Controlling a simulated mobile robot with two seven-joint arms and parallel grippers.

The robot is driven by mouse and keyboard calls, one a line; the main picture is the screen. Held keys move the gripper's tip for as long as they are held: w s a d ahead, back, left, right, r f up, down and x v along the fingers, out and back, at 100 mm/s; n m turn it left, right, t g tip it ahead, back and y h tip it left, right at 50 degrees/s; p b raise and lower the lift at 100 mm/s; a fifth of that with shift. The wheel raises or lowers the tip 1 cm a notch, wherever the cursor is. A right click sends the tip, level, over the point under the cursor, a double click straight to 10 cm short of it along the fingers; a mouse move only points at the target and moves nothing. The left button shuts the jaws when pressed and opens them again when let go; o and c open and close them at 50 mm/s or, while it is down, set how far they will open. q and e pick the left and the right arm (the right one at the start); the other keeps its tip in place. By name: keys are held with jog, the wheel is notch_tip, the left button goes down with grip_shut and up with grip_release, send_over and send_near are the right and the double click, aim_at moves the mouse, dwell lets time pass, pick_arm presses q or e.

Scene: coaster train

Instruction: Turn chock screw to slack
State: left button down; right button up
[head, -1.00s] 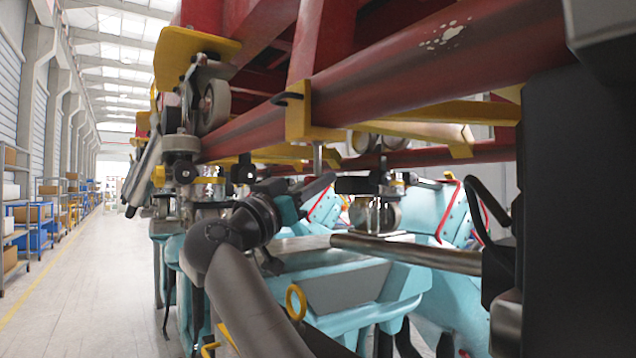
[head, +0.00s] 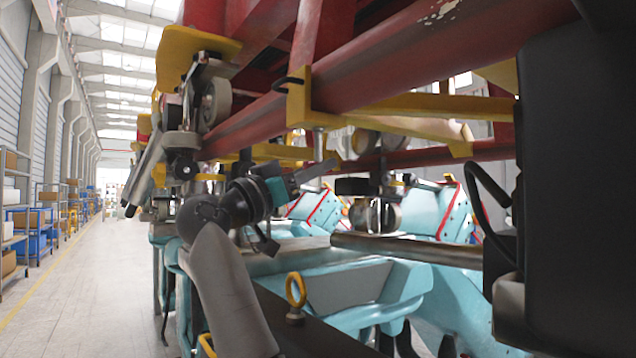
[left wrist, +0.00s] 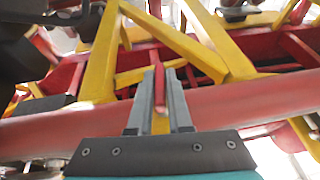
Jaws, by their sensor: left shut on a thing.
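The chock screw (head: 318,142) is a short grey shank hanging below the yellow bracket (head: 298,100) on the red rail. My right gripper is not in view.
The red rail (head: 380,75) and yellow crossbars (head: 430,106) run close above the left gripper. Light-blue train seats (head: 365,285) lie below, with a yellow ring (head: 296,290) in front. A grey bar (head: 405,249) lies to the right. The aisle (head: 90,290) at the left is clear.

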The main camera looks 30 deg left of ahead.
pick_arm(q)
jog(key=shift+r+m+g+h, duration=0.1)
jog(key=shift+m+g+h, duration=0.4)
jog(key=shift+h, duration=0.6)
jog(key=c, duration=0.9)
grip_release()
jog(key=b+v, duration=0.6)
jog(key=v, duration=0.9)
jog(key=shift+s+b, duration=0.1)
jog(key=shift+b, duration=0.3)
jog(key=shift+a+f, duration=0.1)
jog(key=shift+f, duration=0.15)
